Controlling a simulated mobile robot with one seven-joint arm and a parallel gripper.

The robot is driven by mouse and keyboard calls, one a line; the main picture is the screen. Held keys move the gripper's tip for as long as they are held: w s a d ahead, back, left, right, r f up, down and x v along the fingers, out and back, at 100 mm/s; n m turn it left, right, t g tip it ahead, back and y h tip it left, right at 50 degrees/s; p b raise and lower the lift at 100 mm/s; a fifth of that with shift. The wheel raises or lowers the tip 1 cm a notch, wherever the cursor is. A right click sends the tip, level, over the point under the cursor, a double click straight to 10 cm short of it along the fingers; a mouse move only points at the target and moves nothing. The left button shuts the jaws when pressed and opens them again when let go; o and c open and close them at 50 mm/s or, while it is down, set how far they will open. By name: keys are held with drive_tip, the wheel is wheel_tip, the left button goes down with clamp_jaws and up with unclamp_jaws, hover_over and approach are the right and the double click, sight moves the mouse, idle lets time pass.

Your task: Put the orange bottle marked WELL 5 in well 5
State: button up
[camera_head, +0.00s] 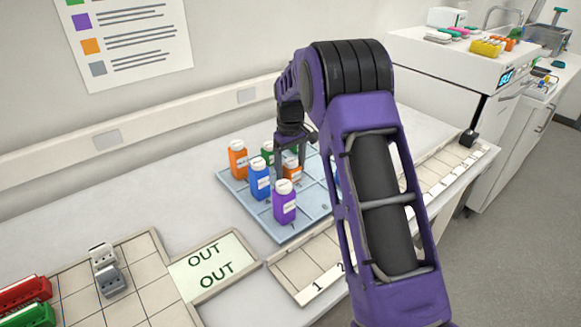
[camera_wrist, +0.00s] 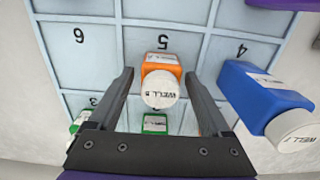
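The orange bottle marked WELL 5 (camera_wrist: 160,68) has a white cap and stands in the tray's square numbered 5 in the wrist view. In the head view an orange bottle (camera_head: 291,172) below my gripper, partly hidden, appears to be the same one. My gripper (camera_wrist: 160,75) is open, one finger on each side of the bottle, with visible gaps on both sides. In the head view my gripper (camera_head: 290,150) points down over the blue numbered tray (camera_head: 256,217).
A blue bottle (camera_wrist: 262,98) stands close to the right finger in the wrist view. Green bottles (camera_wrist: 155,123) are near the gripper's base. A purple bottle (camera_head: 284,205) and another orange bottle (camera_head: 238,160) stand on the tray. Square 6 (camera_wrist: 80,60) is empty.

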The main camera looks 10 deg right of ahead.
sight(290, 160)
wheel_tip(290, 160, up, 12)
drive_tip(key=shift+r+p, duration=0.2)
drive_tip(key=shift+p, duration=0.3)
idle(0.4)
